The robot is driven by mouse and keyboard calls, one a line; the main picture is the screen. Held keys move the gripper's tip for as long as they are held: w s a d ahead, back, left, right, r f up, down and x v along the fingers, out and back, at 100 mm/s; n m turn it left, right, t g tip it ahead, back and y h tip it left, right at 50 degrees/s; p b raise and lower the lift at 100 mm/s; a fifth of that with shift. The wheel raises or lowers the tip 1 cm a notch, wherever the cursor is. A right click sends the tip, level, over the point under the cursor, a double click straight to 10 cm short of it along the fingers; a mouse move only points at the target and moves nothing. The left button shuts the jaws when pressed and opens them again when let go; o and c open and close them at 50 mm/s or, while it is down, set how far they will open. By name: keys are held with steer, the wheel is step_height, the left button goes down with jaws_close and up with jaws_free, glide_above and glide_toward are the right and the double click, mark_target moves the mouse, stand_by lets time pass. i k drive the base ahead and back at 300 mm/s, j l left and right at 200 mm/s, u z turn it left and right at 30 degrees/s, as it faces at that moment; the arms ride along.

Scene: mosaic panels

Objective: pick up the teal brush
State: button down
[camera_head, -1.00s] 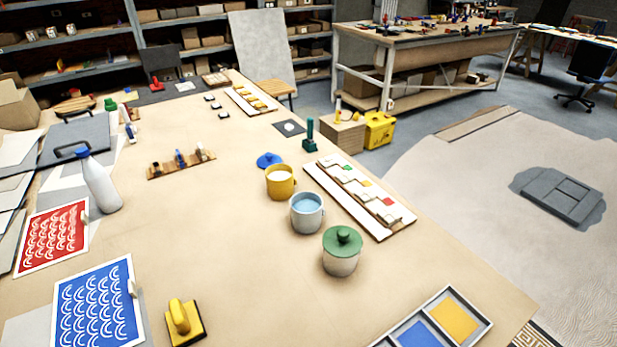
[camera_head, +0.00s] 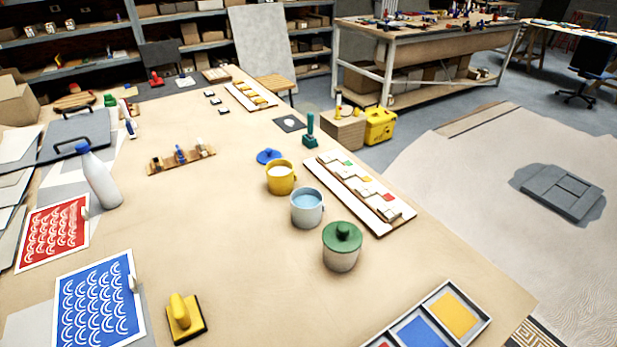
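A teal brush (camera_head: 310,130) stands upright near the right edge of the large tan table (camera_head: 240,240), with its handle up and a wider dark base below. It is behind the blue lid and the yellow mug, at the far end of the white tile board. Nothing covers it. My gripper is not in view.
Near the brush are a blue lid (camera_head: 269,156), a yellow mug (camera_head: 281,181) and a tile board (camera_head: 358,194). A light-blue mug (camera_head: 307,208) and a green-lidded jar (camera_head: 342,247) stand nearer. A white bottle (camera_head: 99,178) stands left. The table's middle is clear.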

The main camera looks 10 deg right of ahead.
mark_target(310, 134)
steer(key=i+l+z, duration=0.25)
steer(key=l+z, duration=0.15)
steer(key=l, duration=0.3)
steer(key=i+l+z, duration=0.3)
steer(key=l+z, duration=0.15)
steer(key=l, duration=0.15)
steer(key=i+l+z, duration=0.85)
steer(key=i+u, duration=0.25)
steer(key=i+l+u, duration=0.25)
steer(key=i, duration=0.15)
steer(key=i+j+u, duration=0.1)
steer(key=u, duration=0.3)
steer(key=i+u, duration=0.25)
steer(key=u, duration=0.15)
steer(key=i+u, duration=0.15)
steer(key=u, duration=0.25)
steer(key=i+u, duration=0.15)
steer(key=u, duration=0.25)
steer(key=i+u, duration=0.25)
steer(key=u, duration=0.15)
steer(key=i+l+u, duration=0.15)
steer(key=u, duration=0.3)
steer(key=i+l+u, duration=0.2)
steer(key=u, duration=0.2)
steer(key=i+l+u, duration=0.4)
steer(key=l+u, duration=0.2)
steer(key=u, duration=0.25)
steer(key=i, duration=0.05)
